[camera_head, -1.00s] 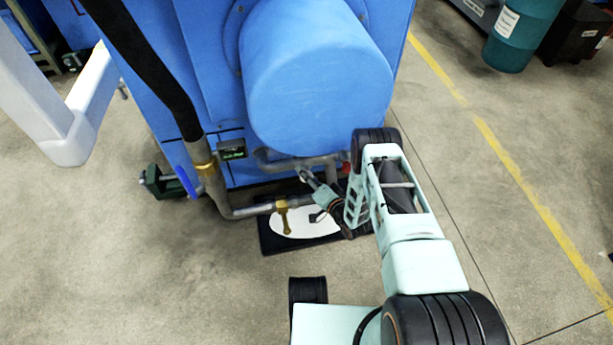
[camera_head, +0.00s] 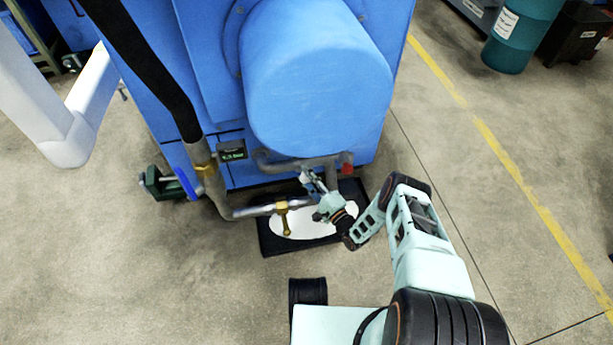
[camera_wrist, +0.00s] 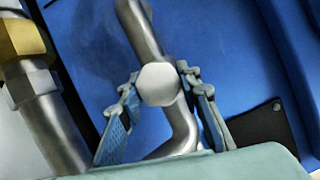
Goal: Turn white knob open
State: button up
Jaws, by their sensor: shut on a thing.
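The white knob (camera_wrist: 160,84) is a faceted cap on a bent grey pipe, in the middle of the wrist view. My gripper (camera_wrist: 160,92) has one blue-grey finger on each side of it and is shut on it near the fingertips. In the head view my gripper (camera_head: 309,182) reaches in from the right to the pipework below the blue drum. I cannot make out the knob clearly there, as the fingers and pipes crowd it.
A brass lever valve (camera_head: 283,216) sits on the pipe just left of my gripper. A blue handle (camera_head: 187,183) and a small display (camera_head: 232,153) are further left. A black tray (camera_head: 267,239) lies below. The blue machine drum (camera_head: 318,85) stands behind. Open floor lies to the right.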

aim_at(309, 180)
jog(key=shift+m, duration=0.5)
jog(key=o, duration=1.2)
jog(key=shift+a, duration=0.1)
jog(key=v, duration=0.7)
jog(key=shift+s+d+f, duration=0.1)
jog(key=shift+s+d, duration=0.1)
